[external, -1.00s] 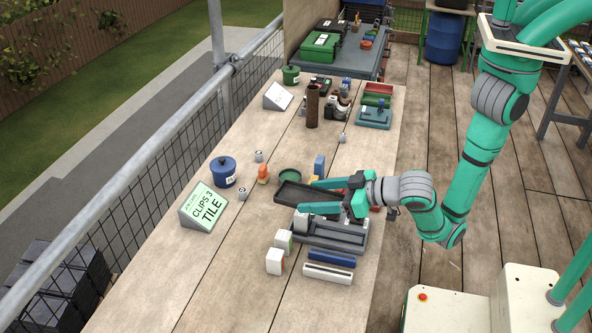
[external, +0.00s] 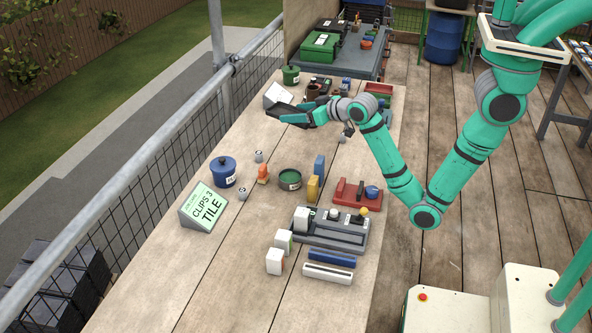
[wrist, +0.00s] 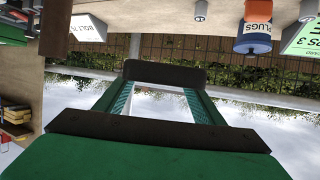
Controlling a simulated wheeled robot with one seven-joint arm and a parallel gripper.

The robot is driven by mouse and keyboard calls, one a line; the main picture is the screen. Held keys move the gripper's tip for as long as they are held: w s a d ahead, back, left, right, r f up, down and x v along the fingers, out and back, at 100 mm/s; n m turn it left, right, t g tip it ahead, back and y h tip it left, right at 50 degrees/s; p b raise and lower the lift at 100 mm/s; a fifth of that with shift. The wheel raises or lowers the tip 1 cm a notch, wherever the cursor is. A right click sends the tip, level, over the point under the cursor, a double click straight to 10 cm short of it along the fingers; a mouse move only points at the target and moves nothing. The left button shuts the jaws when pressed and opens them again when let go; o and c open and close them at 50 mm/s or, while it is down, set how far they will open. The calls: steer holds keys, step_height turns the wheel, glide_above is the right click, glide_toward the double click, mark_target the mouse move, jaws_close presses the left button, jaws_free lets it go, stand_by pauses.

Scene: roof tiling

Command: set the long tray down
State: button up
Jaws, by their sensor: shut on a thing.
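My gripper (external: 302,118) is shut on the long tray (external: 284,108), a dark, narrow tray at the far left of the arm. The gripper points to the left and holds the tray over the far half of the bench, near the white sign. The arm and fingers hide part of the tray, and I cannot tell its exact tilt. In the wrist view the green fingers (wrist: 163,100) show with dark bars across them and sky between. I cannot tell which bars belong to the tray.
The bench (external: 225,285) has a clips sign (external: 205,206), a blue pot (external: 223,172), a green round dish (external: 289,179), a red tray (external: 356,194) and a grey tray (external: 330,230). A white sign (external: 278,95) and green pot (external: 291,75) stand at the far end. The near left bench is clear.

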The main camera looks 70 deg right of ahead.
steer(key=s+d+h, duration=0.1)
steer(key=d, duration=0.7)
glide_above(305, 150)
steer(key=shift+m, duration=0.3)
step_height(305, 150, down, 12)
steer(key=shift+f, duration=2.45)
steer(key=shift+f, duration=0.15)
steer(key=shift+f, duration=0.1)
